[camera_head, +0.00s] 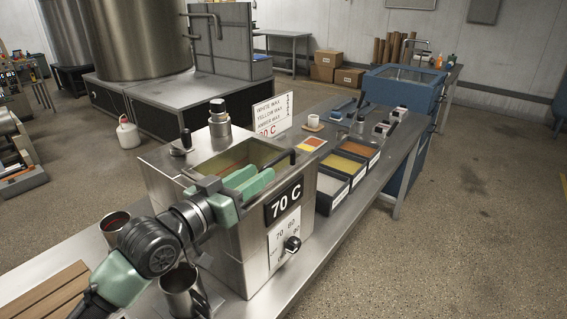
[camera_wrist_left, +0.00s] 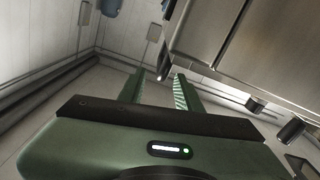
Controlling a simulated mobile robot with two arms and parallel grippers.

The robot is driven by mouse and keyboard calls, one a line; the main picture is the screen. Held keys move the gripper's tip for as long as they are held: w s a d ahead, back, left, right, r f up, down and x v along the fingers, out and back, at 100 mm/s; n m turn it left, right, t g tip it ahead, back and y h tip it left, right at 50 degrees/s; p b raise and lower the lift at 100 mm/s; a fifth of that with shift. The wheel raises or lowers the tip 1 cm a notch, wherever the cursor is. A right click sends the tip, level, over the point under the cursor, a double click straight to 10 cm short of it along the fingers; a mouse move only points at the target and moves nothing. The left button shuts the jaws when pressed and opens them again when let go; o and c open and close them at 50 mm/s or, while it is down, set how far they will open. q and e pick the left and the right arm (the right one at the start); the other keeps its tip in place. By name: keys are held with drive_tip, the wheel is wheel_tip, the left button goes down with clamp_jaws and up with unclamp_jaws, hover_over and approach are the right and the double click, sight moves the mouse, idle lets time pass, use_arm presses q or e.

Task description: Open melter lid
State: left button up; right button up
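The melter (camera_head: 225,245) is a steel box on the metal table, with a "70 C" sign and a dial on its front. Its top shows a rectangular opening (camera_head: 225,160) with a brownish inside. A black handle (camera_head: 283,158) stands at the right of this opening; I cannot make out the lid's full outline. My left gripper (camera_head: 247,180) is over the front part of the melter's top, its green fingers apart and pointing toward the handle. In the left wrist view the fingers (camera_wrist_left: 158,90) are spread with nothing between them. My right gripper is not in view.
Metal cups (camera_head: 180,290) stand at the melter's left front. A wax sign (camera_head: 273,115) stands behind it. Dark trays (camera_head: 335,185) with coloured contents lie to its right. A blue machine (camera_head: 400,95) stands farther back. The floor at the right is clear.

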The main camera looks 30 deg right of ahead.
sight(262, 168)
use_arm(q)
drive_tip(key=x, duration=0.2)
drive_tip(key=p+x, duration=0.1)
drive_tip(key=shift+w+r, duration=0.15)
drive_tip(key=shift+r, duration=0.1)
drive_tip(key=shift+x, duration=1.25)
drive_tip(key=shift+w+d+f, duration=0.1)
drive_tip(key=shift+d+f, duration=0.1)
drive_tip(key=shift+d, duration=0.15)
drive_tip(key=shift+w+d, duration=0.1)
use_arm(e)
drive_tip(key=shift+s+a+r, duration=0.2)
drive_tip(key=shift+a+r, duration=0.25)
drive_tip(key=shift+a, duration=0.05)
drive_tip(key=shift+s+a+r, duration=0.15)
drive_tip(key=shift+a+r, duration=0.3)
use_arm(q)
clamp_jaws()
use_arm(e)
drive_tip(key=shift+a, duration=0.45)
use_arm(q)
drive_tip(key=shift+f, duration=0.1)
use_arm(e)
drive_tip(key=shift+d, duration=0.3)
